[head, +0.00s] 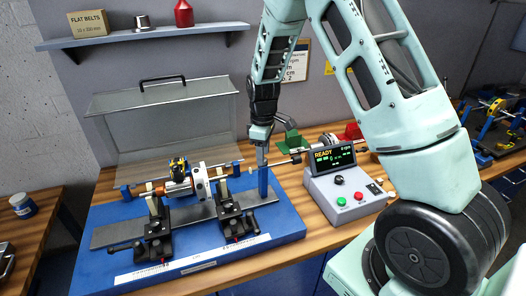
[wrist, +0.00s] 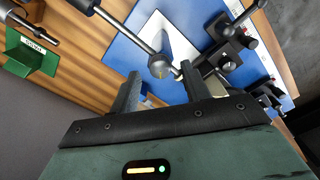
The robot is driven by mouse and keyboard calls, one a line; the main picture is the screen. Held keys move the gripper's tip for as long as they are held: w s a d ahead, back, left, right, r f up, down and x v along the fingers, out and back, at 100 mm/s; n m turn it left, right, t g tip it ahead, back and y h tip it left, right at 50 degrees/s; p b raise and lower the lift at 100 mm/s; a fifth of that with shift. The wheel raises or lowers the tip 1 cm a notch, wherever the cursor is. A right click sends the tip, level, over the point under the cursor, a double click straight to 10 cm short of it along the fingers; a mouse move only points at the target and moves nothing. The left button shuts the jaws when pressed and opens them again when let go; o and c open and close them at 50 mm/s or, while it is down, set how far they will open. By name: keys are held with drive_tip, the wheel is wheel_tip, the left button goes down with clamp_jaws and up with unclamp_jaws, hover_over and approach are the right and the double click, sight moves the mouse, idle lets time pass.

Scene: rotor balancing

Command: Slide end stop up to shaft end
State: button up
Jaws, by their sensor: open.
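The end stop appears to be the blue upright post (head: 263,183) at the right end of the blue machine base in the head view. My gripper (head: 262,157) points down just above its top. In the wrist view my open gripper (wrist: 161,72) has a grey round knob with a yellow mark (wrist: 159,64) on a rod between its fingertips in the picture; I cannot tell if they touch it. A thin rod end shows just right of the knob. The rotor (head: 180,184) sits on its horizontal shaft across two black supports; the shaft's right end is near the post.
A clear guard (head: 165,115) stands raised behind the rotor. A control box (head: 345,187) reading READY, 0 rpm, stands right of the base. A green holder (head: 293,138), also in the wrist view (wrist: 30,52), and another shaft lie behind. The wooden bench front is clear.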

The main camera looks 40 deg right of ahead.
drive_tip(key=shift+f, duration=0.7)
clamp_jaws()
